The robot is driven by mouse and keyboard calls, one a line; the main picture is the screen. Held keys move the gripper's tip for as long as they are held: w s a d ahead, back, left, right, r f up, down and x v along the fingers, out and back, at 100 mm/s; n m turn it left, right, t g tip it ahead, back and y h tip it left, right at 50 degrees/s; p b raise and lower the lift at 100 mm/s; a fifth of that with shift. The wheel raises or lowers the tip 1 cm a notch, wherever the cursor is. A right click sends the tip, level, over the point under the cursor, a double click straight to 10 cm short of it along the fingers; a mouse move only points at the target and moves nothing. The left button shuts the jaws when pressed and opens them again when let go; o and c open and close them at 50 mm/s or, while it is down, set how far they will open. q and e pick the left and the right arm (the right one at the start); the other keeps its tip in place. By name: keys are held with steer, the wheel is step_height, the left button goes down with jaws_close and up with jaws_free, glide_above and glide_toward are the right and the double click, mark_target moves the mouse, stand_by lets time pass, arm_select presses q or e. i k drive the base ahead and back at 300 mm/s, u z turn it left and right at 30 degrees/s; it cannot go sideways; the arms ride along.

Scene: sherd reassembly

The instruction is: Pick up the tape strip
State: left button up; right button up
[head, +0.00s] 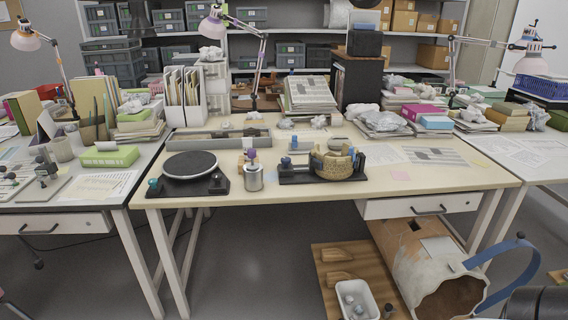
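I cannot make out a tape strip for certain. A small pale blue patch (270,174) lies flat on the table between the metal canister (253,178) and the black stand, and I cannot tell whether it is tape. A tan bowl (333,165) built of sherds sits on the black stand (295,178). A small blue item (293,144) stands behind it. No gripper fingers show. A dark rounded part at the bottom right corner looks like my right arm.
A black turntable (190,165) stands at the table's left, before a grey tray (218,139). Lamps, crumpled paper and books crowd the back. A large broken jar (420,262) lies below.

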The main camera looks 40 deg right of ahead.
mark_target(351, 148)
steer(key=u, duration=1.6)
steer(key=i, duration=0.2)
steer(key=z, duration=1.5)
steer(key=i, duration=1.45)
steer(key=z, duration=1.1)
